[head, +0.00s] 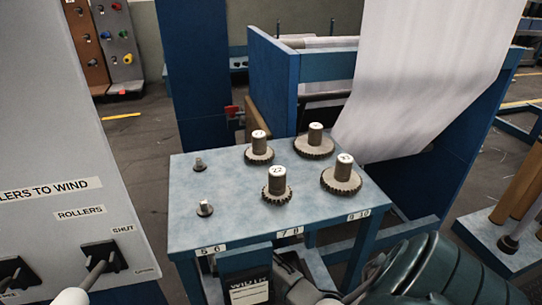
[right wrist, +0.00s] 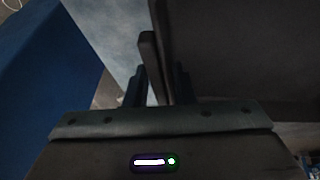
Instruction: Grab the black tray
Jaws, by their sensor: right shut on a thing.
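The black tray (head: 243,262) is at the bottom centre of the head view, at the front of the blue table. It has a white label reading "WIDTH", cut off by the picture's lower edge. My right gripper (head: 290,272) is at the tray's right side. In the right wrist view my right gripper (right wrist: 158,82) is shut on a thin dark wall of the black tray (right wrist: 152,60), with one finger on each side. The tray's lower part is hidden. My left gripper is not in view.
The blue table (head: 225,228) carries several toothed gears with numbered hubs (head: 277,182) and two bare pegs (head: 204,208). A grey control panel (head: 60,130) with levers stands close on the left.

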